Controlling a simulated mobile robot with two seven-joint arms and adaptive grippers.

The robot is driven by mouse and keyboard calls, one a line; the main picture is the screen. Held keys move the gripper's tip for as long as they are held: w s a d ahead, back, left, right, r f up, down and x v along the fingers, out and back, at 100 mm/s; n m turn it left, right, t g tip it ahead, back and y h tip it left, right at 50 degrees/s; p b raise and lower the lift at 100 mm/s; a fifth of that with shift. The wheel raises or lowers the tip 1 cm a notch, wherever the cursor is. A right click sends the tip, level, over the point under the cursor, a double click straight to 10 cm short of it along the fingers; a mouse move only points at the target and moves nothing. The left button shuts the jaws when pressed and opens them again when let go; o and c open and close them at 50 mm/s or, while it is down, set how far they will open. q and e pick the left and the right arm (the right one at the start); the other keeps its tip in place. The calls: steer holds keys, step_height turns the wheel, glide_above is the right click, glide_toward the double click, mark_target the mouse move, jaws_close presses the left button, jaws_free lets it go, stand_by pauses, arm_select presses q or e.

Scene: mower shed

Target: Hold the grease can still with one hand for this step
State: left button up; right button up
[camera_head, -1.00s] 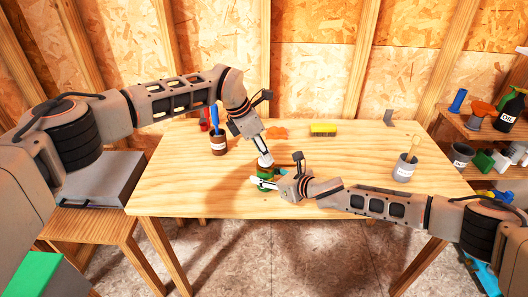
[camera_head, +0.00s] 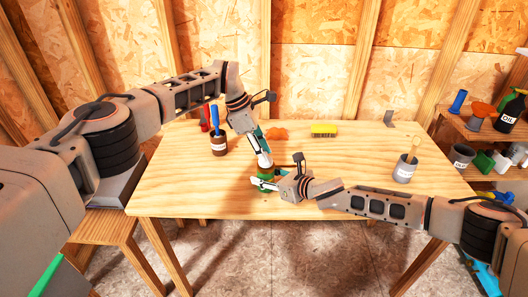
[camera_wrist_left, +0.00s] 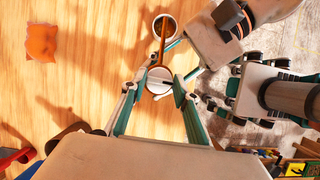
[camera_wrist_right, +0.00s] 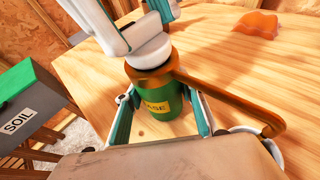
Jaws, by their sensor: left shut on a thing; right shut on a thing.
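The green grease can (camera_head: 265,184) stands upright on the table; its yellow label shows in the right wrist view (camera_wrist_right: 160,106). My right gripper (camera_head: 264,183) is shut around the can's body, with one finger on each side. A white round cap (camera_wrist_right: 149,52) tops the can, above a brown collar. From the collar a brown bar (camera_wrist_right: 225,94) runs to a white-rimmed round part (camera_wrist_left: 165,27). My left gripper (camera_wrist_left: 157,88) comes down from above and is shut on the white cap. Its fingers hide part of the cap.
A shelf with bottles (camera_head: 510,110) is at the right.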

arm_select(q)
steer(key=o, duration=1.1)
steer(key=v, duration=1.2)
steer(key=shift+a, duration=0.1)
steer(key=shift+c, duration=0.2)
